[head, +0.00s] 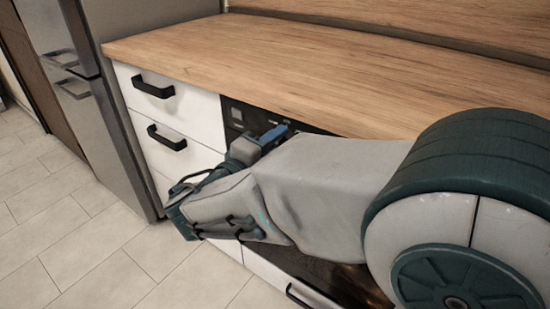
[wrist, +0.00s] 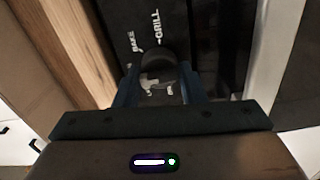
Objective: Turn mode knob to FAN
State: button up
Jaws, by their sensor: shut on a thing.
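The black oven control panel (head: 240,117) sits under the worktop, mostly hidden behind my arm in the head view. The round dark mode knob (wrist: 154,76) is between the two blue fingers of my gripper (wrist: 158,90). My gripper is shut on the knob. In the head view my gripper (head: 275,132) reaches the panel and the knob is hidden behind it. Where the knob points cannot be told.
The wooden worktop (head: 270,55) overhangs just above the panel. White drawers (head: 165,110) with black handles are to the left, beside a grey fridge (head: 150,20). The tiled floor (head: 80,230) is clear at the left.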

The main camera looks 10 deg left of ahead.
jog(key=shift+m+b, duration=0.4)
jog(key=o, duration=1)
jog(key=p+v, duration=0.2)
jog(key=v, duration=1.2)
jog(key=shift+w+p, duration=0.1)
jog(key=shift+p, duration=0.25)
